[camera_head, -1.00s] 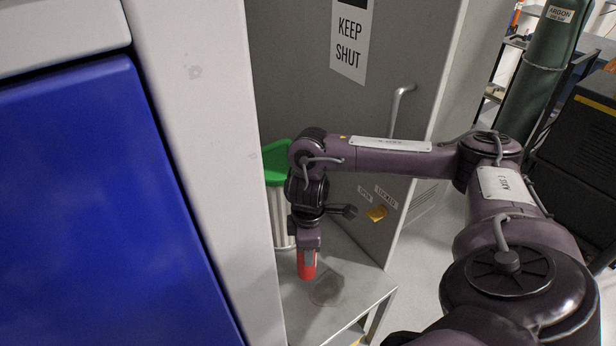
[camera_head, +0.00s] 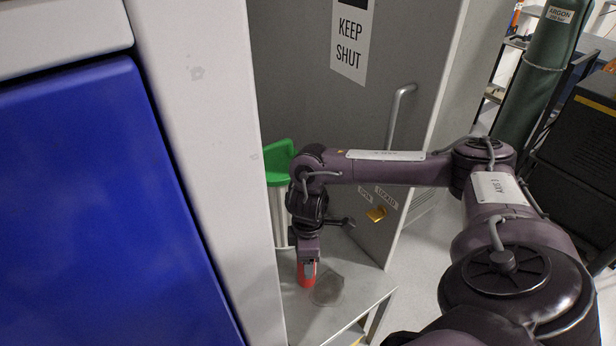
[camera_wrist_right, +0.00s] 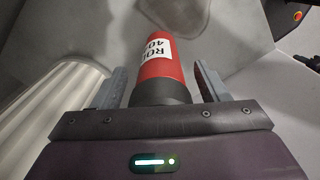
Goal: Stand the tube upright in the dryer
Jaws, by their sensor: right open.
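The tube is red with a white label and a dark near end. In the head view the tube (camera_head: 306,279) shows below my right gripper (camera_head: 309,259), over the grey bench top, and looks about upright. In the right wrist view the tube (camera_wrist_right: 161,62) lies between the two grey fingers of my right gripper (camera_wrist_right: 160,85), with a gap on each side. My right gripper is open around it. Whether the tube's lower end touches the bench is hard to tell. I cannot make out a dryer for sure. My left gripper is not in view.
A grey cabinet door marked KEEP SHUT (camera_head: 300,70) rises behind. A white and blue machine (camera_head: 90,200) blocks the left. A dark round patch (camera_head: 328,290) marks the bench.

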